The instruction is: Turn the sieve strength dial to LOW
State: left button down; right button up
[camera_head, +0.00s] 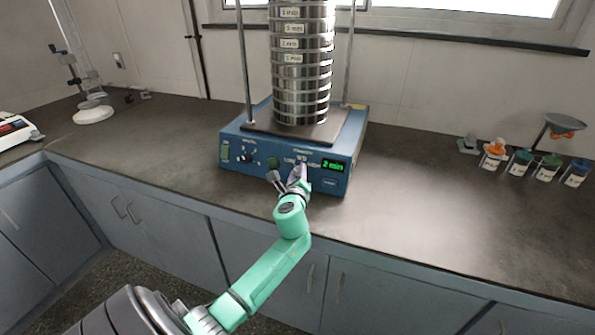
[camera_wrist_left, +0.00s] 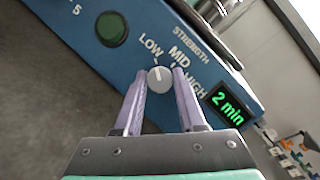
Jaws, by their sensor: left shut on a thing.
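The sieve shaker's blue base (camera_head: 232,133) stands on the counter, with its control panel facing me. The grey strength dial (camera_wrist_left: 159,78) sits on the panel by the words LOW, MID and HIGH. Its pale pointer line looks turned toward LOW in the left wrist view, though it is small. My left gripper (camera_head: 289,174) is at the panel, and in the left wrist view its two purple fingers (camera_wrist_left: 161,85) are on either side of the dial, shut on it. In the head view the gripper mostly hides the dial. My right gripper is not in view.
A green button (camera_wrist_left: 111,29) is left of the dial, and a green display (camera_head: 333,166) reading "2 min" is right of it. A stack of steel sieves (camera_head: 301,75) stands on the base between rods. Several small jars (camera_head: 520,163) stand at the right. The counter between is clear.

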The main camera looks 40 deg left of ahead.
pick_arm(q)
jog(key=shift+f+n, duration=0.1)
jog(key=shift+n, duration=0.4)
jog(key=c, duration=0.5)
grip_release()
jog(key=shift+s, duration=0.1)
jog(key=v, duration=1.4)
jog(key=shift+d+r, duration=0.3)
